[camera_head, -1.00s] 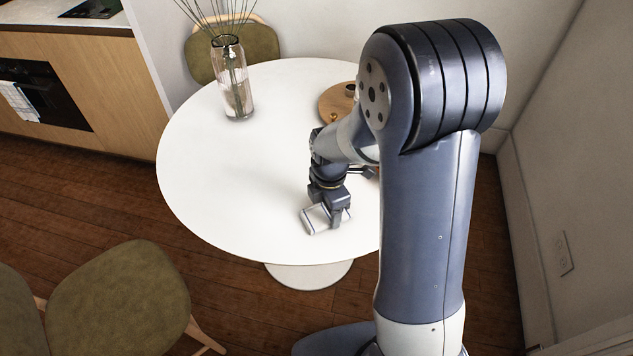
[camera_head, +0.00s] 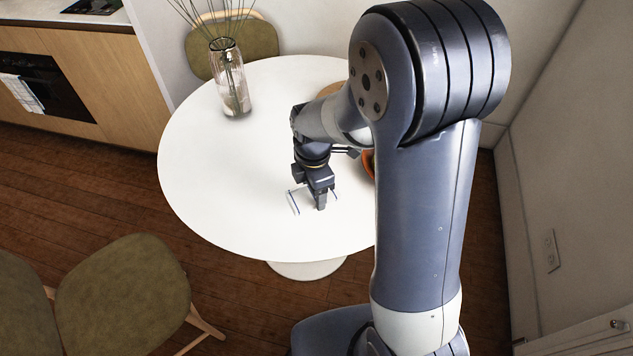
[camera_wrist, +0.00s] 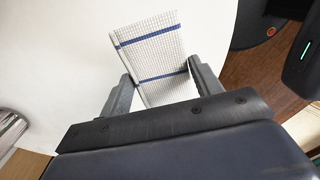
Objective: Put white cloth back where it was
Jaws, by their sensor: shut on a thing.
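The white cloth (camera_head: 294,203) with blue stripes is at my gripper (camera_head: 318,200), over the front part of the round white table (camera_head: 230,190). In the wrist view the cloth (camera_wrist: 150,45) shows as a flat, checked piece with two blue stripes. It lies between the two fingers of my gripper (camera_wrist: 163,82), which is shut on it. In the head view my gripper hides the middle of the cloth. I cannot tell whether the cloth touches the table.
A glass vase with stems (camera_head: 232,85) stands at the table's back left. A wooden board (camera_head: 331,89) and an orange-red bowl (camera_head: 368,165) are partly hidden behind my arm. A towel (camera_head: 22,92) hangs on the oven. Chairs (camera_head: 125,290) stand around.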

